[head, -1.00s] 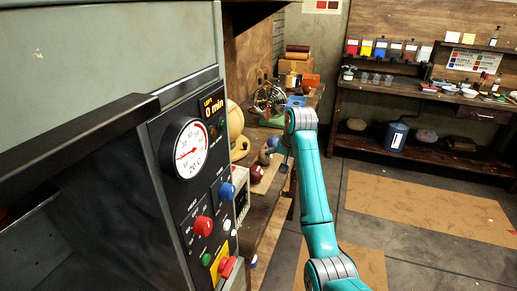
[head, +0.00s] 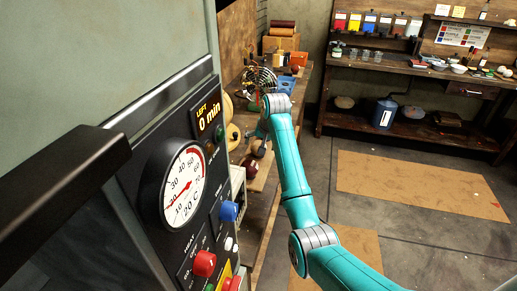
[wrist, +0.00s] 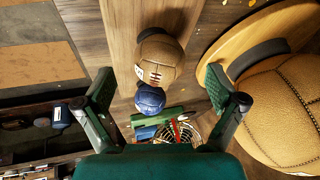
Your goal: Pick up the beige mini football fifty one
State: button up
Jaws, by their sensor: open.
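A tan-brown mini football (wrist: 158,62) with pale laces and a dark band lies on a wooden board in the wrist view. It best fits the task's ball, though no number is readable. My gripper (wrist: 158,80) is open, and the ball appears between its two spread fingers, with no visible contact. A small dark-blue ball (wrist: 150,99) sits right beside the football. In the head view, the arm's end largely hides this area of the bench.
A large tan ball (wrist: 285,112) rests on a round wooden stand close to the right finger. A dark red ball (head: 249,167) sits on the bench. A control panel with a dial (head: 184,186) stands near on the left. Open floor (head: 420,185) lies right.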

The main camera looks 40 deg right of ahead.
jog(key=x, duration=0.4)
jog(key=shift+w+d+f, duration=0.25)
jog(key=shift+f, duration=0.05)
jog(key=c, duration=1.3)
